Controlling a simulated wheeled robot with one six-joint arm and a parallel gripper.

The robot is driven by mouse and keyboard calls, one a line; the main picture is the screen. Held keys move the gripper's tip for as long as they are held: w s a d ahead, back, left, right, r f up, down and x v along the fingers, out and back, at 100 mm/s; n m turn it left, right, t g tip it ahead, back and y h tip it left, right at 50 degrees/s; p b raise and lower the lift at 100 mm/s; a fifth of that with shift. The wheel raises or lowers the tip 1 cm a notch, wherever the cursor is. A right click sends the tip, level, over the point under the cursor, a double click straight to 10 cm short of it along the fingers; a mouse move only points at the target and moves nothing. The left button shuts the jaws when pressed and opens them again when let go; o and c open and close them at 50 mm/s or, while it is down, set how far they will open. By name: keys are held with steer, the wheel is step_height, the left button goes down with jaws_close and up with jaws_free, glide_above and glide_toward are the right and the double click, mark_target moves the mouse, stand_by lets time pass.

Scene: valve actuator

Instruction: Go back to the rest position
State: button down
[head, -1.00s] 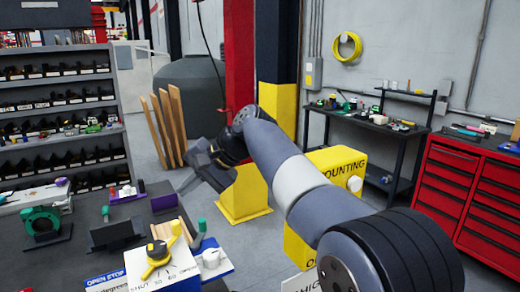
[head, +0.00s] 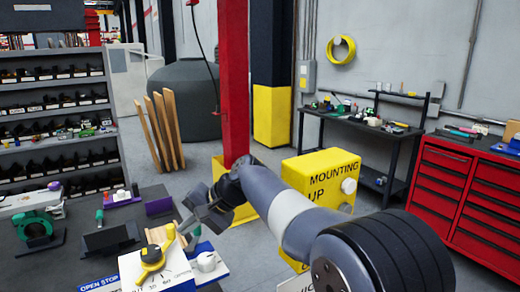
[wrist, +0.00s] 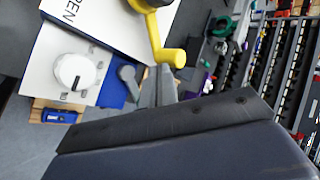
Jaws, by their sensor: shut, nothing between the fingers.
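My gripper (head: 186,229) is shut and empty in the head view, at the end of my arm, which reaches left from the lower right. It is in the air above and beside the valve panel on the dark table. The panel's yellow valve handle (head: 152,260) is just left of and below the gripper, and a white round knob (head: 207,262) is below it. In the wrist view my grey fingers (wrist: 161,84) point toward the panel, with the yellow handle (wrist: 165,50) and the white knob (wrist: 75,71) near them. A dark wrist part hides the lower half.
A yellow box marked MOUNTING UP (head: 322,178) stands behind my arm. A red and yellow post (head: 234,90) rises behind the gripper. A red tool cabinet (head: 470,200) is at right, a black workbench (head: 350,130) at the back, bin shelves (head: 60,140) at left.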

steer(key=shift+r, duration=0.1)
step_height(320, 180, up, 9)
step_height(320, 180, down, 10)
steer(key=shift+r, duration=0.25)
steer(key=shift+s+d+m+b, duration=0.3)
steer(key=shift+s+d+b, duration=0.3)
steer(key=shift+b, duration=0.25)
steer(key=s+m+t, duration=0.1)
steer(key=d+m+t+b, duration=0.1)
steer(key=shift+s+d+r+m+t+h, duration=0.1)
steer(key=shift+s+m+t+h, duration=0.2)
steer(key=shift+s, duration=0.1)
steer(key=shift+s+d+r+m+t+h, duration=0.1)
steer(key=shift+s+d+m+t+h, duration=0.15)
steer(key=shift+s+m+t, duration=0.25)
steer(key=shift+s+d+m+t+h, duration=0.15)
steer(key=shift+s+m+t+h, duration=0.15)
steer(key=shift+m, duration=0.3)
steer(key=s+d+b, duration=0.1)
steer(key=s+d, duration=0.1)
steer(key=d, duration=0.1)
steer(key=shift+s+d+b, duration=0.1)
steer(key=shift+b, duration=0.25)
steer(key=v, duration=1)
steer(key=shift+b, duration=0.35)
steer(key=shift+s+d, duration=0.1)
